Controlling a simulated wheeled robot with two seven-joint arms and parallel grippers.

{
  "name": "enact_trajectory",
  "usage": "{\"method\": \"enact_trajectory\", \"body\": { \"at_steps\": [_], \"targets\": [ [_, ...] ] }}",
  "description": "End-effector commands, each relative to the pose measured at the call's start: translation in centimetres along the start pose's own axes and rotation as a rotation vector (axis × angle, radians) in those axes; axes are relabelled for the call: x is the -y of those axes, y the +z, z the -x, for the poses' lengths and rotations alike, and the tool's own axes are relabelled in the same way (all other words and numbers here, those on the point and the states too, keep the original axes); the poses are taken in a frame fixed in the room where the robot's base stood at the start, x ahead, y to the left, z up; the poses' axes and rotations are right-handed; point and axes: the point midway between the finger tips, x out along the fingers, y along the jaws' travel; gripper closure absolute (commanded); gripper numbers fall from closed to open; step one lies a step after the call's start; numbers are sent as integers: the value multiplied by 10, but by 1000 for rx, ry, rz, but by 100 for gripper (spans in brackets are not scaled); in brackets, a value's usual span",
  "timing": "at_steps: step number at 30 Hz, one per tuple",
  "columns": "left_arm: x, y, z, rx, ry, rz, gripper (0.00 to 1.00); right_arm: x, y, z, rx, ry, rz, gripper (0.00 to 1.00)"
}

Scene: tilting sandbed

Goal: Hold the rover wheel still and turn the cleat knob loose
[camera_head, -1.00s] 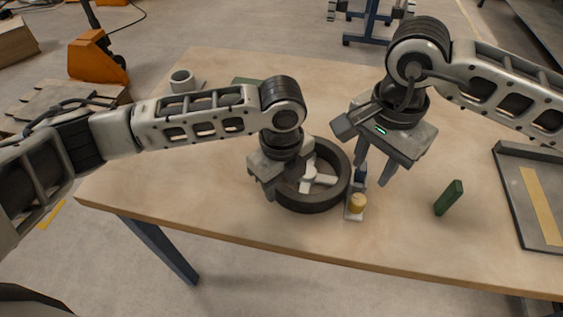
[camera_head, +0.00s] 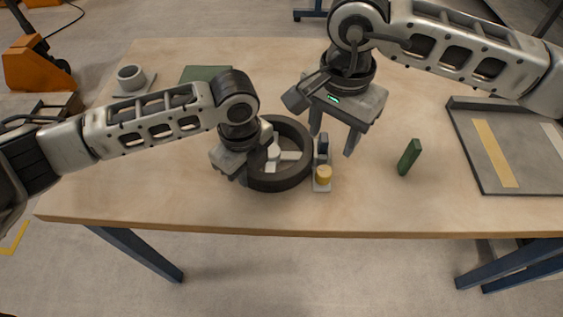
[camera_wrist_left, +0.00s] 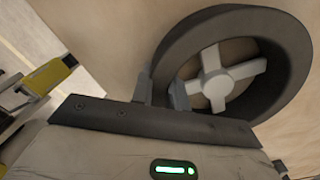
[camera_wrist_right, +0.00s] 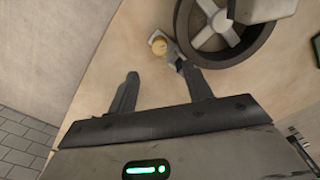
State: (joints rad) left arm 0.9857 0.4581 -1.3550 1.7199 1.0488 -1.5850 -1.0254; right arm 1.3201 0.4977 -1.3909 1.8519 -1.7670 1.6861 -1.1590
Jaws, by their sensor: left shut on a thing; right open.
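The rover wheel (camera_head: 300,136) is a dark ring with pale spokes, lying flat on the table. It also shows in the left wrist view (camera_wrist_left: 290,60). My left gripper (camera_head: 236,172) is shut on the wheel's left rim, with the rim wall between its fingers. My right gripper (camera_head: 333,145) is open and empty, above and behind the knob. In the right wrist view the knob (camera_wrist_right: 158,44) shows beyond the open fingertips, with nothing between them.
A green block (camera_head: 409,157) stands upright to the right. A grey tray with a yellow strip (camera_head: 470,170) lies at the table's right. A grey cup (camera_head: 131,77) and a green flat piece (camera_head: 205,74) are at the back left. The front table strip is clear.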

Motion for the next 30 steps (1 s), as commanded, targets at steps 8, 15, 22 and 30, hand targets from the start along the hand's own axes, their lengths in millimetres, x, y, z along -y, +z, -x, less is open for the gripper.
{"method": "enact_trajectory", "body": {
  "at_steps": [8,15,22,30],
  "targets": [
    [0,0,0,0,0,0,100,0,0,3,0,0,-291,50],
    [0,0,0,0,-1,0,100,1,0,11,0,0,-899,50],
    [0,0,1,0,-1,0,100,2,0,18,0,0,-1488,50],
    [0,0,1,0,-1,0,100,2,-1,23,0,1,-1949,50]
  ]
}}
